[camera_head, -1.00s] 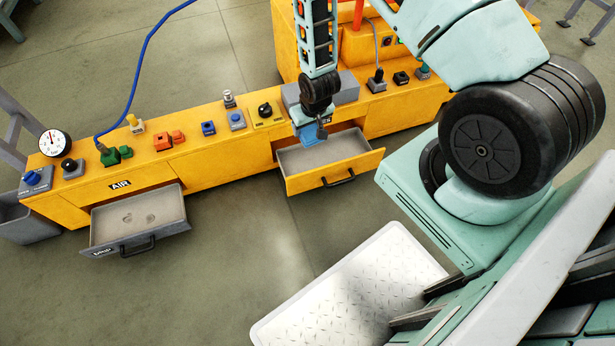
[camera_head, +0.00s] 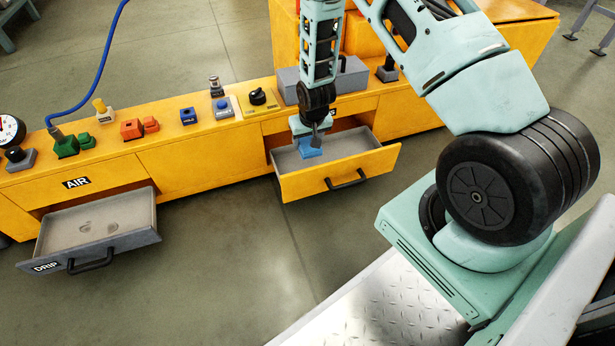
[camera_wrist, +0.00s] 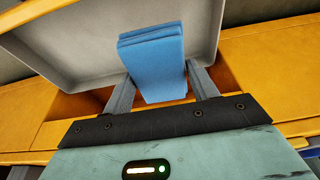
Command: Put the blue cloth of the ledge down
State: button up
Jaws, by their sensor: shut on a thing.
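My gripper (camera_head: 316,141) is shut on the folded blue cloth (camera_head: 310,149), low over the open yellow-fronted drawer (camera_head: 336,178). In the wrist view the cloth (camera_wrist: 152,52) is a thick blue stack held between the two grey fingers of the gripper (camera_wrist: 160,76). The grey inside of the drawer (camera_wrist: 70,50) lies behind it. I cannot tell whether the cloth touches the drawer floor. The long yellow ledge (camera_head: 200,140) runs behind the drawer.
A second open drawer, grey and marked DRIP (camera_head: 95,225), stands out at the left. Buttons, knobs and a blue hose (camera_head: 85,60) sit along the ledge top. A grey box (camera_head: 350,76) stands just behind my gripper. The floor (camera_head: 240,250) between the drawers is clear.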

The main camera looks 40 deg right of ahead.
notch_tip(320, 180, down, 10)
jog(key=b, duration=0.6)
jog(key=shift+f, duration=0.2)
jog(key=o, duration=0.9)
